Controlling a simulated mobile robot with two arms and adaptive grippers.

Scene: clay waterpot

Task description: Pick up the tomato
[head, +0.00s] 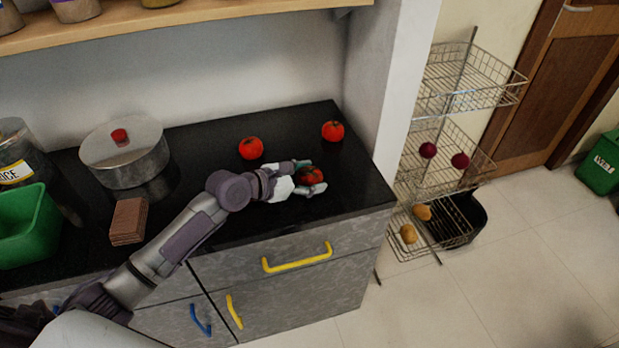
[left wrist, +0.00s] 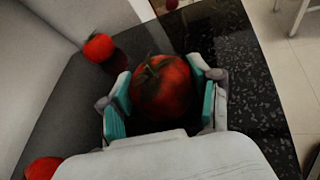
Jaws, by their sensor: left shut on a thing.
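A red tomato (head: 313,174) is between the fingers of my left gripper (head: 308,177), over the black counter near its front right corner. In the left wrist view the same tomato (left wrist: 161,90) has its green stem up, with a teal finger pad on each side. The left gripper (left wrist: 165,92) is shut on it. I cannot tell whether the tomato still touches the counter. Two other tomatoes sit on the counter behind: one (head: 251,148) at left and one (head: 333,131) at right near the wall. My right gripper is not in view.
The black counter (head: 230,228) also holds a lidded pot (head: 125,160), a brown block (head: 128,221), a green bin (head: 28,232) and a jar. A white wall edge (head: 375,100) rises at the right. A wire rack (head: 465,95) with vegetables stands beyond it.

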